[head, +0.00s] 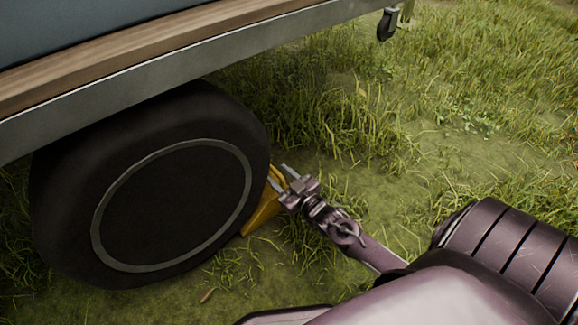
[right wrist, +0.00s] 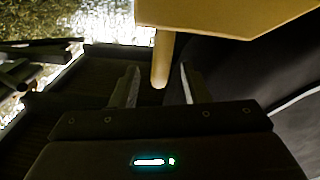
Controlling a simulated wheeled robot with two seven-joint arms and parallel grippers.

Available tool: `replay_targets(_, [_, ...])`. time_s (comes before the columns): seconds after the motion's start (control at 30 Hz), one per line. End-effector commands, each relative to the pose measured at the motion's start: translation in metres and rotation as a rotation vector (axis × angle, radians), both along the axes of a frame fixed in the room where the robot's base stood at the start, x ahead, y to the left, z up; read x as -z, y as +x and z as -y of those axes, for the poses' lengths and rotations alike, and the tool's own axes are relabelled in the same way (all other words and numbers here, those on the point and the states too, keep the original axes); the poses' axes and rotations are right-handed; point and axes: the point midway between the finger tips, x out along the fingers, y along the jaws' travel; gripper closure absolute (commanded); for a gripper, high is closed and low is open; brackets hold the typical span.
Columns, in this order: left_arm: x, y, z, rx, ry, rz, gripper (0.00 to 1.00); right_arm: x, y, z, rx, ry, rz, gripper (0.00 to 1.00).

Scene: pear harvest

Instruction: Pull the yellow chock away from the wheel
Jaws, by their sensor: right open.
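The yellow chock (head: 262,214) sits on the ground against the right side of the black wheel (head: 165,195). My right gripper (head: 278,175) is at the chock's upper part and hides some of it. In the right wrist view the chock's yellow body (right wrist: 225,14) fills the top, and a tan rod-like handle (right wrist: 162,60) sticks out from it. The two fingers of my right gripper (right wrist: 160,75) are open, one on each side of the handle's end, with gaps visible. My left gripper is not in view.
The wheel stands under a trailer bed with a metal edge (head: 180,70) and wooden board (head: 130,60) above. A small dark fitting (head: 386,24) hangs from the bed's far end. Grass and bare soil (head: 450,160) lie open to the right of the wheel.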

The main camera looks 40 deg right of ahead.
Motion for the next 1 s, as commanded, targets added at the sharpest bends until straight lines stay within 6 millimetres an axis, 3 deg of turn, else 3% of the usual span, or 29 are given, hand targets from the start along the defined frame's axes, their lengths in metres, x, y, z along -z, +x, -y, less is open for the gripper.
replay_targets(0.03, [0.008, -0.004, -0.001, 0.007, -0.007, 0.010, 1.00, 0.004, 0.009, -0.001, -0.002, -0.001, 0.004, 0.59])
replay_targets(0.23, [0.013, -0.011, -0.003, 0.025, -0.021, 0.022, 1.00, 0.002, 0.030, -0.002, 0.000, -0.001, 0.002, 0.59])
replay_targets(0.63, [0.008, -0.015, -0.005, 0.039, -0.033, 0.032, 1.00, 0.000, 0.035, -0.002, 0.000, -0.001, -0.001, 0.60])
replay_targets(0.93, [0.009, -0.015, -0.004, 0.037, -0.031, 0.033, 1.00, 0.000, 0.035, -0.003, 0.000, -0.001, -0.001, 0.99])
replay_targets(1.0, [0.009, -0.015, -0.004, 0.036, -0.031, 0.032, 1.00, 0.000, 0.035, -0.002, 0.000, -0.001, -0.001, 1.00])
